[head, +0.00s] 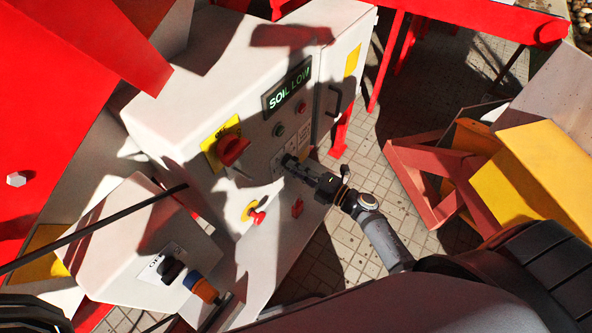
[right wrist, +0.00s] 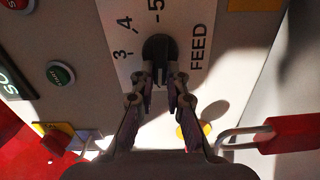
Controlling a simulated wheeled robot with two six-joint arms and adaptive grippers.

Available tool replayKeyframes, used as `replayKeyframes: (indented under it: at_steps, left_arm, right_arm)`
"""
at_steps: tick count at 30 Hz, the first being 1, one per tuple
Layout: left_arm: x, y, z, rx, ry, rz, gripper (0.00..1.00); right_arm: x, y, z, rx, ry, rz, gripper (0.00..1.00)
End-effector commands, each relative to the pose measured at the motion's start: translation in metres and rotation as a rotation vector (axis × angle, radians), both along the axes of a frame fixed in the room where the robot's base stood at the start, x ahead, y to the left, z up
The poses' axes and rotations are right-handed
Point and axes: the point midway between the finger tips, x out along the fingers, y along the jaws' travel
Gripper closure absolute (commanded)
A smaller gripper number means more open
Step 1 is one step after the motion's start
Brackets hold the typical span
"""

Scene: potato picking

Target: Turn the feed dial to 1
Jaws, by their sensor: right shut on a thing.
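The feed dial (right wrist: 158,46) is a round black knob on a white plate marked FEED, with the numbers 3, 4 and 5 showing beside it in the right wrist view. In the head view it sits on the front of the white control cabinet (head: 215,85), at the gripper's tip. My right gripper (right wrist: 160,82) has its two fingers shut on the dial; it also shows in the head view (head: 298,168). The fingers hide part of the plate, and I cannot tell which number the dial points to. My left gripper is not in view.
A red rotary switch (head: 233,150), a SOIL LOW display (head: 288,88) and a red emergency button (head: 257,217) surround the dial. A red padlock (right wrist: 288,135) hangs close by. A smaller box (head: 120,220) stands lower left, a yellow bin (head: 515,185) right. Tiled floor lies between.

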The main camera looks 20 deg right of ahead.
Motion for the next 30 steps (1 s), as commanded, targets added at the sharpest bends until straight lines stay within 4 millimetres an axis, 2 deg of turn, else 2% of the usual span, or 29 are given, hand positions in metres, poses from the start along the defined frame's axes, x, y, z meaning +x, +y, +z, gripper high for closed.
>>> replayKeyframes:
  at_steps: [9, 24, 25, 30]
  left_arm:
    - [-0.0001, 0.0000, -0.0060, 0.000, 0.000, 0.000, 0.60]
    - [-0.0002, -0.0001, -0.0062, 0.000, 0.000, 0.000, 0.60]
    - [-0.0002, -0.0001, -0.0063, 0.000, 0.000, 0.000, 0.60]
    - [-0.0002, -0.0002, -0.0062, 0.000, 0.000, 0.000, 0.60]
  right_arm:
    - [-0.0006, 0.0000, -0.0025, -0.078, -0.059, 0.000, 1.00]
    - [-0.0005, -0.0001, -0.0024, -0.092, -0.069, 0.000, 1.00]
    - [-0.0005, -0.0001, -0.0025, -0.092, -0.069, 0.000, 0.84]
    - [-0.0004, -0.0002, -0.0022, -0.091, -0.069, 0.000, 0.64]
